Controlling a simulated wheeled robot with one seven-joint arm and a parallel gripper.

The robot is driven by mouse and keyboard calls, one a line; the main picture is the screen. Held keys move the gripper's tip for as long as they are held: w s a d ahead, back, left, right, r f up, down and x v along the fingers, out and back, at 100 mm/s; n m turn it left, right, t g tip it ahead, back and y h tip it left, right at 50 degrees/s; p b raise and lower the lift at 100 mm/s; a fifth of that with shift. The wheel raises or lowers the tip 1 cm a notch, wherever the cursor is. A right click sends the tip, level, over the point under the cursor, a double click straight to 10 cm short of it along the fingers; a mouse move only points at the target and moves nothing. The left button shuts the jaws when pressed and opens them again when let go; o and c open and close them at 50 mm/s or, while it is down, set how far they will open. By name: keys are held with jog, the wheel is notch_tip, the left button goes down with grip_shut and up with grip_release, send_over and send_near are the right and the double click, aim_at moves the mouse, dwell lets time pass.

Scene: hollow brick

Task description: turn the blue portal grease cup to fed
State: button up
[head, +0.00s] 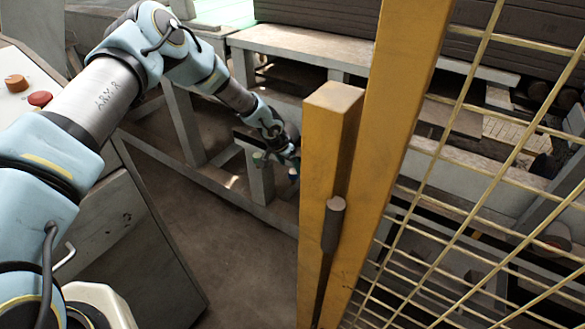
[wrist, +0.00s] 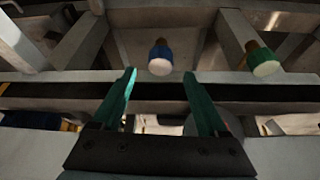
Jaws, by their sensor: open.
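In the wrist view the blue grease cup (wrist: 160,58) has a blue body, a pale lower face and a small brass-coloured top. It sits beyond my gripper (wrist: 159,76), seen between the two teal fingertips. The fingers are open and apart, with nothing between them; they do not appear to touch the cup. No mark showing the cup's setting is legible.
A second cup, green with a pale face (wrist: 262,58), is to the right in the wrist view. A dark rail (wrist: 60,90) crosses below the cups. In the head view a yellow guard post (head: 380,150) with mesh stands close right of my gripper. Open floor (head: 225,240) lies below.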

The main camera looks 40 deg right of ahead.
aim_at(293, 171)
jog(key=shift+p+x, duration=0.4)
jog(key=shift+x, duration=1.8)
grip_shut()
